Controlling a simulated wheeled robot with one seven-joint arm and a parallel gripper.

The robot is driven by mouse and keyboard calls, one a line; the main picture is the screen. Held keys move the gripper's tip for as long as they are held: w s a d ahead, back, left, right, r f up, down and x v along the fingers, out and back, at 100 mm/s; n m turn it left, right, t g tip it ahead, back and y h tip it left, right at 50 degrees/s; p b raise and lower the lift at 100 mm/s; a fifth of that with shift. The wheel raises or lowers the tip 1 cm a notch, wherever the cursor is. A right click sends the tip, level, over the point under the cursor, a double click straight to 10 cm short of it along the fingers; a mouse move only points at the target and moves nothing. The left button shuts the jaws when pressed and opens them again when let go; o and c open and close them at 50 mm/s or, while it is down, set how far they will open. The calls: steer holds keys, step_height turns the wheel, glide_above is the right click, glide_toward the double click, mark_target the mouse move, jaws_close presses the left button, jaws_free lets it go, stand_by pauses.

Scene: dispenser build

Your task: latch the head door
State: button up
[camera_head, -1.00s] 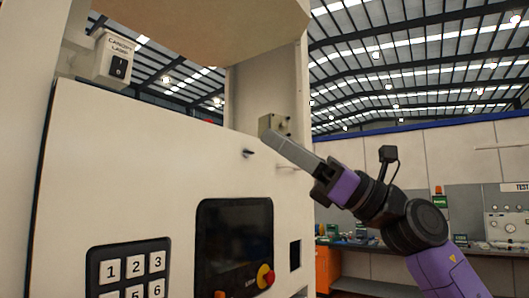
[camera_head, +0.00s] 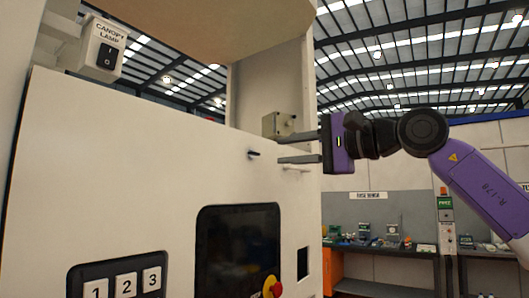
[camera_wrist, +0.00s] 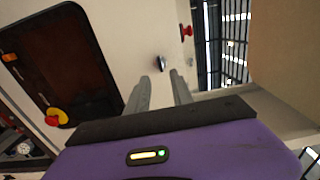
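The head door (camera_head: 150,170) is the large cream panel with a screen and keypad. A small dark latch knob (camera_head: 254,154) sticks out of it near its upper right; it also shows in the wrist view (camera_wrist: 161,63). My gripper (camera_head: 278,148) is level, with its two fingers apart, one above the other, and nothing between them. The fingertips lie just right of the knob in the head view. In the wrist view the knob is just beyond the gap between the fingertips (camera_wrist: 160,76). I cannot tell whether the door is fully closed.
A small grey box (camera_head: 280,124) sits on the post just above my upper finger. A canopy lamp switch (camera_head: 103,47) is at upper left. The screen (camera_head: 238,250) and a red-yellow button (camera_head: 272,287) lie below. A workbench (camera_head: 385,252) stands at right.

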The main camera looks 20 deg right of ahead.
mark_target(257, 153)
steer(key=p+x, duration=0.2)
steer(key=x, duration=0.4)
steer(key=shift+w+a+p, duration=0.25)
steer(key=shift+a+p, duration=0.05)
steer(key=shift+a, duration=0.05)
steer(key=shift+c, duration=0.5)
jaws_close()
